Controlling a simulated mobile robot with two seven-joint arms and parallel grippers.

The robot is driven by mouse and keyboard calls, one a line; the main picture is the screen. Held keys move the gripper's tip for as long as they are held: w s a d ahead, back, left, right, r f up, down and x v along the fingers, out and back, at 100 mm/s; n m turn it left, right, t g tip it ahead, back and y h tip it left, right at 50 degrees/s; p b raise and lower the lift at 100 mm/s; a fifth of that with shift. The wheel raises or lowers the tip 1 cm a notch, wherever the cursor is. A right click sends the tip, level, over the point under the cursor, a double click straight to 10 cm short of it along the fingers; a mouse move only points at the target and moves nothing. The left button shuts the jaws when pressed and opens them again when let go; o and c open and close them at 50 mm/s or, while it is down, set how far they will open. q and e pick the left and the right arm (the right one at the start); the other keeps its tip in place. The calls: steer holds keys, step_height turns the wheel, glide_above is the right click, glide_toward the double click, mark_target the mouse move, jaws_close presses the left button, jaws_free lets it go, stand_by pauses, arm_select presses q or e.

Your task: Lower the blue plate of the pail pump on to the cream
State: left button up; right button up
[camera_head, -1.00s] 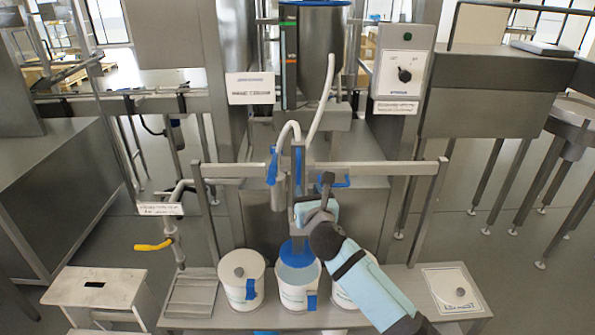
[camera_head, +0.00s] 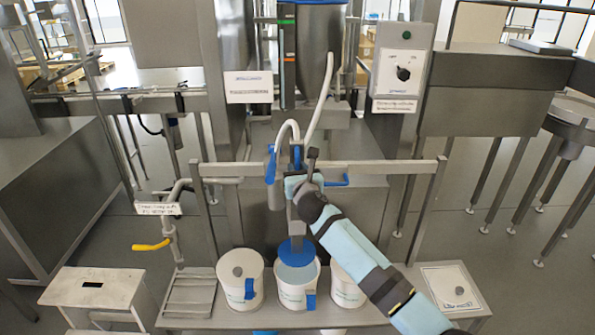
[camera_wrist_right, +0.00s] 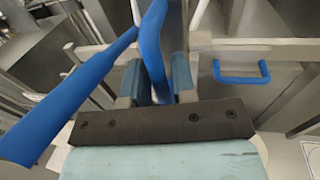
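The round blue plate (camera_head: 296,251) hangs on the pump's upright grey column over the back part of the middle white pail (camera_head: 297,290). Pale cream (camera_head: 297,273) shows in the pail's opening in front of the plate. Whether plate and cream touch is not clear. My right gripper (camera_head: 300,184) is at the column, well above the plate. In the right wrist view its two fingers (camera_wrist_right: 158,85) stand either side of a blue bar (camera_wrist_right: 152,45); whether they press on it is unclear. My left gripper is not in view.
White pails stand left (camera_head: 241,278) and right (camera_head: 346,287) of the middle one. A blue lever (camera_head: 271,164) is left of the column and a blue handle (camera_head: 337,180) right of it. A crossbar (camera_head: 385,170) runs behind.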

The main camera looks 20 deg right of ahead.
jaws_close()
arm_select(q)
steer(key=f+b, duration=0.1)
steer(key=b, duration=0.1)
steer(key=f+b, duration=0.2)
steer(key=b, duration=0.1)
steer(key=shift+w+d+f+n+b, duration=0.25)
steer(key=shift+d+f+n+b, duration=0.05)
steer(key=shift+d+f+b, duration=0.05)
arm_select(e)
step_height(320, 180, down, 12)
steer(key=shift+s+f, duration=0.2)
steer(key=shift+f, duration=0.1)
steer(key=shift+o, duration=1.8)
jaws_free()
steer(key=shift+f, duration=0.1)
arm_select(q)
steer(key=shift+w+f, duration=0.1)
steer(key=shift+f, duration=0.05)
arm_select(e)
steer(key=shift+w, duration=0.15)
steer(key=shift+r, duration=0.25)
